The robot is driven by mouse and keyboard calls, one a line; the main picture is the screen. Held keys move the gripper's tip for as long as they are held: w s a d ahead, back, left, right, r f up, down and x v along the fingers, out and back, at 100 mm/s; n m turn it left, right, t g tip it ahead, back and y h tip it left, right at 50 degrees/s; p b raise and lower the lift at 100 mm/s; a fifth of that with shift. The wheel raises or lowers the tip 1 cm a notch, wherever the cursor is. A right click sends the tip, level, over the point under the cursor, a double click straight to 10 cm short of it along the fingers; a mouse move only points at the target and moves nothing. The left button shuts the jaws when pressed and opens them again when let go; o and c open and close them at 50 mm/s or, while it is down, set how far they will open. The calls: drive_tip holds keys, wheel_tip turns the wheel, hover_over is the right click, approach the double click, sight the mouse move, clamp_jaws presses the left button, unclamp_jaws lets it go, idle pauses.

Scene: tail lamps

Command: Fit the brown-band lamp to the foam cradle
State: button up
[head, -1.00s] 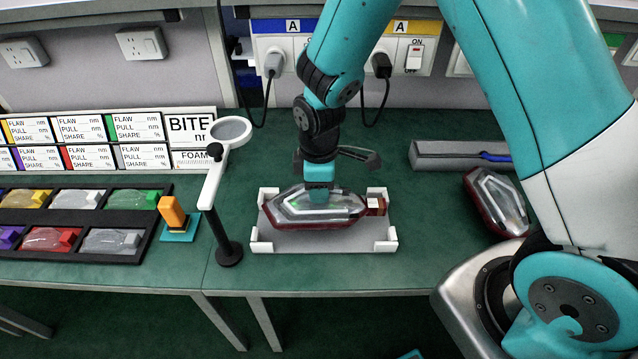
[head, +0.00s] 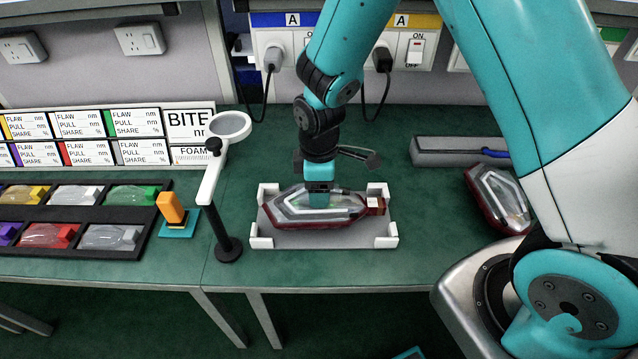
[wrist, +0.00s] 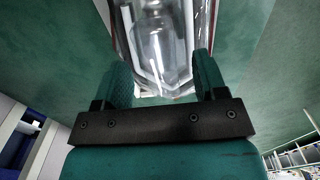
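A clear-lensed lamp (head: 345,209) with a dark red rim lies lengthwise in the grey foam cradle (head: 318,240), between its white corner posts. A brownish block with a pale patch (head: 375,204) is at its right end. My gripper (head: 320,202) points down at the middle of the lamp in the head view. In the wrist view, the two green fingers of my gripper (wrist: 162,72) stand apart on either side of the clear lens (wrist: 162,50). They look close to its sides, but I cannot tell whether they press on it. The lamp's underside is hidden.
A second red-rimmed lamp (head: 497,200) lies at the right near my arm, by a grey box (head: 460,152). A magnifier stand (head: 228,245) and an orange block on a teal base (head: 171,208) are left. A black tray (head: 85,222) holds several coloured lamps.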

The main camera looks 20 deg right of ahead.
wheel_tip(320, 180, up, 17)
drive_tip(key=shift+r, duration=0.2)
idle(0.4)
